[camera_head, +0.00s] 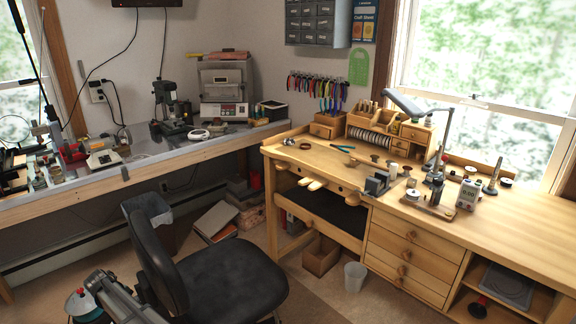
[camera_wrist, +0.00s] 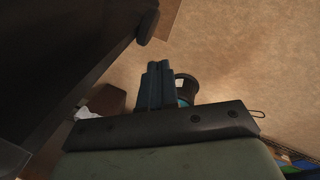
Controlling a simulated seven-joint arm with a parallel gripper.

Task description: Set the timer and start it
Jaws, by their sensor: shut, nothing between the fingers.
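The timer (camera_head: 468,195) is a small pale box with a greenish display that seems to read 0:00. It stands upright on the wooden workbench (camera_head: 530,228), right of the middle, in the head view. My gripper (camera_wrist: 158,80) shows in the wrist view with its two bluish fingers together and nothing between them. It hangs over the brown floor, near a dark shape at the left. It is far from the timer, which is not in the wrist view. I cannot clearly make out the gripper in the head view.
A black chair (camera_head: 235,275) stands in front of the workbench. A soldering-like stand (camera_head: 430,208) and a grey block (camera_head: 377,183) are left of the timer; a metal spike stand (camera_head: 492,178) is at its right. The bench right of these is clear.

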